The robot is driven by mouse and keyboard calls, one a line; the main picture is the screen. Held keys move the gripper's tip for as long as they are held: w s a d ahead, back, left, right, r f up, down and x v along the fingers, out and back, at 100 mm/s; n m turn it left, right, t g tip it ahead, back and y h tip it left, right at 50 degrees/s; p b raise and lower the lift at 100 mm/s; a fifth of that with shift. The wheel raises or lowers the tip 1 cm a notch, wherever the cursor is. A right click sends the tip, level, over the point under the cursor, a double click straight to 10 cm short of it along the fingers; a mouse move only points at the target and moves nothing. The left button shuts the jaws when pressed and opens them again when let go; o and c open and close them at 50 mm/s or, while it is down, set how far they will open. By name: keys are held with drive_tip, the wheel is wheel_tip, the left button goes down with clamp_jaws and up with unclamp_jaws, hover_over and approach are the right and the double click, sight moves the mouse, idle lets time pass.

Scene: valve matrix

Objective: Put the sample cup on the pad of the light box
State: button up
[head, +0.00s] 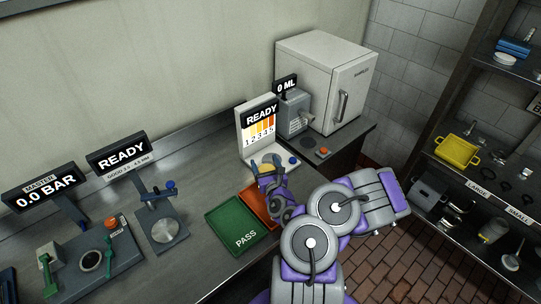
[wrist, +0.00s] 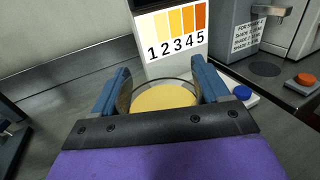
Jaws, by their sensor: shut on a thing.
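The light box (head: 259,132) stands on the counter against the wall, with a READY sign and a chart of yellow-to-orange shades numbered 1 to 5. Its white base with a blue button (head: 292,161) reaches forward, and the chart (wrist: 175,31) also shows in the wrist view. My gripper (wrist: 160,92) is shut on the sample cup (wrist: 163,97), which has a clear rim and yellow contents. The cup is upright between the blue fingers, in front of the chart.
A green PASS tray (head: 237,226) and an orange tray (head: 256,205) lie in front of the light box. A grey dispenser (head: 295,112) with a 0 ML sign and a white fridge (head: 325,80) stand to its right. A gauge stand (head: 162,228) is at left.

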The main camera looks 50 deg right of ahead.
drive_tip(key=b, duration=0.1)
drive_tip(key=d+b, duration=0.1)
drive_tip(key=d+f+b, duration=0.1)
drive_tip(key=shift+w+d, duration=0.2)
drive_tip(key=shift+w, duration=0.2)
drive_tip(key=b, duration=0.4)
drive_tip(key=shift+w+a+r, duration=0.15)
drive_tip(key=shift+w+r, duration=0.05)
drive_tip(key=shift+w, duration=0.15)
drive_tip(key=w+d+f+b, duration=0.1)
drive_tip(key=w+d+b, duration=0.1)
drive_tip(key=d, duration=0.1)
drive_tip(key=w+d+f+b, duration=0.1)
drive_tip(key=w+d+f, duration=0.1)
drive_tip(key=w+d, duration=0.1)
drive_tip(key=w+d+f+b, duration=0.1)
drive_tip(key=w+d+b, duration=0.1)
drive_tip(key=d, duration=0.3)
drive_tip(key=shift+w+f+b, duration=0.35)
drive_tip(key=shift+w, duration=0.35)
drive_tip(key=shift+r, duration=0.1)
drive_tip(key=o, duration=1.2)
